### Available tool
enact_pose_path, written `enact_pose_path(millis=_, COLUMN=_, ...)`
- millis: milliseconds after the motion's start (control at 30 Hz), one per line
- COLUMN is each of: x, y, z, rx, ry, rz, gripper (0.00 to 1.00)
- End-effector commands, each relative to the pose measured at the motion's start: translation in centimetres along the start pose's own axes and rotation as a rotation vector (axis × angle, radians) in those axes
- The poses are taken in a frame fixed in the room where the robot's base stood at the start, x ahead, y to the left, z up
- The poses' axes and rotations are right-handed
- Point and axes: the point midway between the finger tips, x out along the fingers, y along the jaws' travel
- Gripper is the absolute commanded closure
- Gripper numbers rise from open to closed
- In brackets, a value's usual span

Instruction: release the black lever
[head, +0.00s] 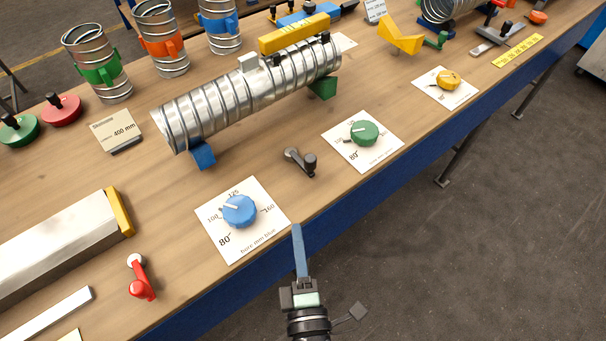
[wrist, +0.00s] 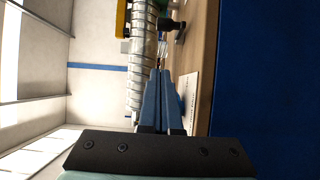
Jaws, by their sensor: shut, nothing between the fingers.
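The black lever (head: 300,161) lies on the bench top between the blue dial card and the green dial card. A dark knob (wrist: 171,25), which looks like this lever's, shows near the top of the wrist view. My gripper (head: 297,229) is at the bench's front edge, nearer than the lever and apart from it. Its long blue fingers are together and empty; they also show in the wrist view (wrist: 161,75).
The spiral duct (head: 245,92) lies on blue and green supports behind the lever. The blue dial (head: 239,211) is left of my gripper, the green dial (head: 365,133) to the right. A red lever (head: 140,279) is at the front left. Bare wood surrounds the black lever.

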Motion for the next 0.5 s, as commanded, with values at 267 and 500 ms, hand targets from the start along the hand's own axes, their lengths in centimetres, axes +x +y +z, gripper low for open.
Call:
enact_pose_path(millis=267, x=1.7, y=0.2, z=0.0, rx=0.001, ry=0.000, rz=0.002, gripper=1.00)
enact_pose_path(millis=500, x=5.9, y=0.3, z=0.1, rx=0.001, ry=-0.001, rz=0.003, gripper=1.00)
